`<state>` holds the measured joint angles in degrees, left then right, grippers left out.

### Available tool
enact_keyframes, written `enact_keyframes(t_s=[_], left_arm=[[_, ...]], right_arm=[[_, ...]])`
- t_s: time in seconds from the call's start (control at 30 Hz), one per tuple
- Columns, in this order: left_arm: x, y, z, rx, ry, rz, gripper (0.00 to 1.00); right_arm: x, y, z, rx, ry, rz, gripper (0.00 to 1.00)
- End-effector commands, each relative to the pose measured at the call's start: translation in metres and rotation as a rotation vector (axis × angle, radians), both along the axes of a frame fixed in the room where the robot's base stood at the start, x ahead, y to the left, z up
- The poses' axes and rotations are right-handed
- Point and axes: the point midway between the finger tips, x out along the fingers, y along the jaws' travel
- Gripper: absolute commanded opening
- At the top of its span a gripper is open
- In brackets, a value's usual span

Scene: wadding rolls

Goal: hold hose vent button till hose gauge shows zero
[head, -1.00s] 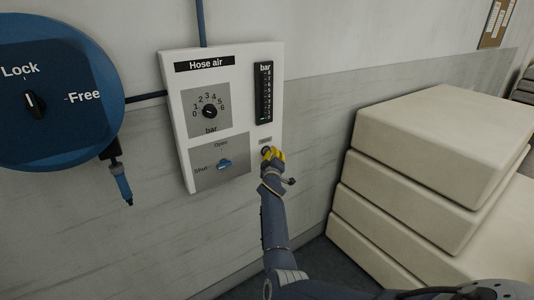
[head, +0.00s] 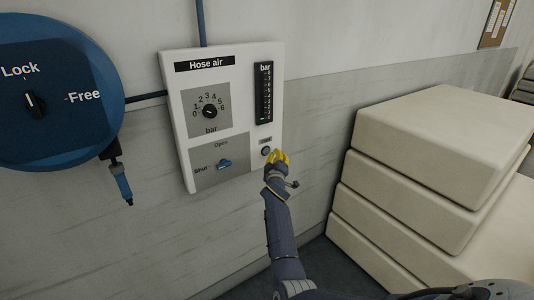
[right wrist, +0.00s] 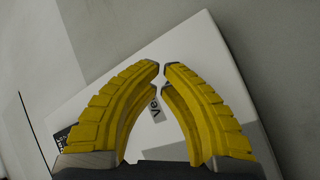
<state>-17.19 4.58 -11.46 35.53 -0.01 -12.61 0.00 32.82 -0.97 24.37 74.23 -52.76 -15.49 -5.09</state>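The hose air panel (head: 238,62) is a white plate on the wall. Its vent button (head: 266,151) is small, round and dark, at the lower right under a small label. The hose gauge (head: 264,93) is a black vertical bar scale with a small green mark near its bottom end; the exact reading is too small to tell. My right gripper (head: 277,156) is just right of the button, which shows uncovered. In the right wrist view its yellow fingers (right wrist: 161,70) are nearly tip to tip and empty, with part of the vent label (right wrist: 155,109) behind them. My left gripper is out of view.
The panel also has a pressure dial (head: 210,111) and a blue valve lever (head: 224,164). A blue hose reel (head: 60,130) with a Lock/Free knob is at left, its nozzle (head: 123,185) hanging below. Stacked cream wadding blocks (head: 440,130) stand at right.

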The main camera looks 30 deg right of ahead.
Motion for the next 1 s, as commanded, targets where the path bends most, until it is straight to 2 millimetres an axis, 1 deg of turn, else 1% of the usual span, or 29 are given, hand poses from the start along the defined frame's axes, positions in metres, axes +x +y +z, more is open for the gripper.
enact_keyframes(t_s=[0.3, 0.5, 0.67, 1.0], left_arm=[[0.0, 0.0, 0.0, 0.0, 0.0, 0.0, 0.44], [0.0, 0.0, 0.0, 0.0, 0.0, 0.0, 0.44], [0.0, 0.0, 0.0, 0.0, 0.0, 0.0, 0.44], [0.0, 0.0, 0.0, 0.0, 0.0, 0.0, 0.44]], right_arm=[[-0.027, -0.002, 0.0, -0.002, 0.001, 0.0, 0.0], [-0.04, -0.003, 0.0, -0.002, 0.001, 0.001, 0.0], [-0.044, -0.003, 0.0, -0.002, 0.001, 0.001, 0.0], [-0.044, -0.003, 0.0, -0.001, 0.001, 0.001, 0.0]])
